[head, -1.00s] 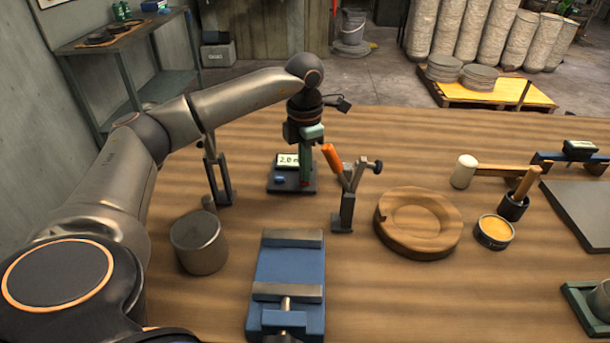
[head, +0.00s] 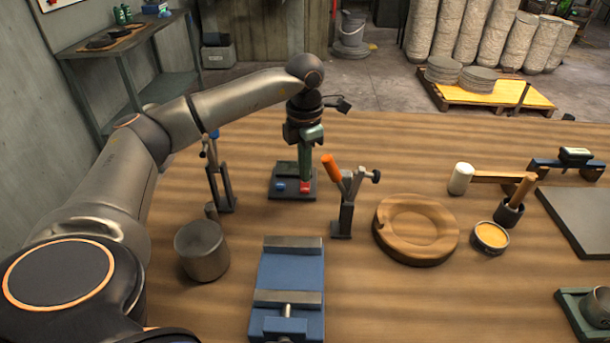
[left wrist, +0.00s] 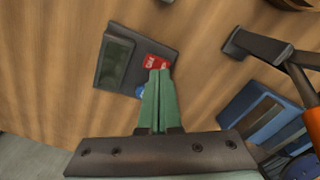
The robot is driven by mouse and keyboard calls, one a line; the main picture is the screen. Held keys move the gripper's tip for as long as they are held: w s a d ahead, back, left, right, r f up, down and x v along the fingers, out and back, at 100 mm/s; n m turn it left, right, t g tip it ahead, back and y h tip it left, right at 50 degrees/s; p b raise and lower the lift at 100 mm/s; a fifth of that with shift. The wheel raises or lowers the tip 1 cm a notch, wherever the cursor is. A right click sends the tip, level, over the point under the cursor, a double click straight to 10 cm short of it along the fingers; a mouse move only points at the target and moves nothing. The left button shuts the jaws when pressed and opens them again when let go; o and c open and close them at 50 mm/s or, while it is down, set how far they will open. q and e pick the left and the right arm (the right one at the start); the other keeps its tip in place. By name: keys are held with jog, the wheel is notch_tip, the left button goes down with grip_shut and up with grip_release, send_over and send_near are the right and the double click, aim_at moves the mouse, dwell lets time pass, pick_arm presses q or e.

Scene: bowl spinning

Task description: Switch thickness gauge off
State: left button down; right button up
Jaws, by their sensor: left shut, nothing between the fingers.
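The thickness gauge (head: 293,194) is a small dark flat device on the wooden table. Its display (left wrist: 115,60) is dark, with no digits showing. A red button (left wrist: 157,62) with white lettering and a blue button (head: 280,187) sit on its front part. My left gripper (head: 306,182) points down over the gauge with its green fingers shut and empty. In the left wrist view, the fingertips (left wrist: 158,73) are at the red button's edge and partly cover the blue button. I cannot tell whether they touch the red button. My right gripper is not in view.
An orange-handled clamp (head: 345,200) stands close to the right of the gauge, and another clamp stand (head: 221,185) to its left. A blue vise (head: 290,270), metal cylinder (head: 202,250) and round wooden mould (head: 417,228) lie nearer. Table behind the gauge is clear.

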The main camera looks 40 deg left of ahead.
aim_at(305, 187)
pick_arm(q)
jog(key=shift+r+p, duration=0.55)
jog(key=shift+r, duration=0.4)
jog(key=shift+r+p, duration=0.35)
jog(key=shift+r, duration=0.05)
jog(key=shift+r+p, duration=0.8)
jog(key=shift+r, duration=0.1)
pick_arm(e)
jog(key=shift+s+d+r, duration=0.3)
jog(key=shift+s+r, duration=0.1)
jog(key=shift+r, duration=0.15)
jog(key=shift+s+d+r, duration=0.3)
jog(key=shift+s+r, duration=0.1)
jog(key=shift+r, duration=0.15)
